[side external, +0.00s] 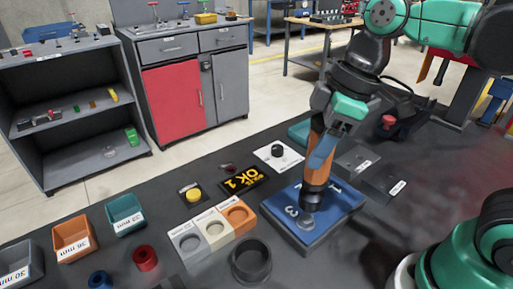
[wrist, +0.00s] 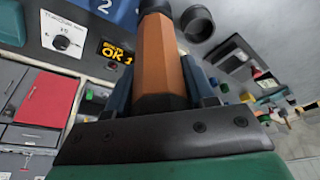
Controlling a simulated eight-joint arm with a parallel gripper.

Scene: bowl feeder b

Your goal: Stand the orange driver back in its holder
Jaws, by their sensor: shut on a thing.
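The orange driver (side external: 316,138) is upright, slightly tilted, in my gripper (side external: 322,150), with its black lower end (side external: 315,196) over the blue numbered plate (side external: 340,205). A round grey piece (side external: 307,222) sits on the plate just under that end; I cannot tell whether they touch. In the wrist view the orange handle (wrist: 160,60) fills the gap between the blue fingers of my gripper (wrist: 160,88). A black round open cup (side external: 252,260), which looks like the holder, stands left of the plate. It also shows in the wrist view (wrist: 197,22) and looks empty.
A three-ring tray (side external: 213,230), a yellow button (side external: 193,195), an "OK 1" display (side external: 243,181) and a dial panel (side external: 278,156) lie left of the plate. Labelled bins (side external: 75,238) and red and blue rings (side external: 145,259) stand at the left. Grey labelled blocks (side external: 383,183) lie right.

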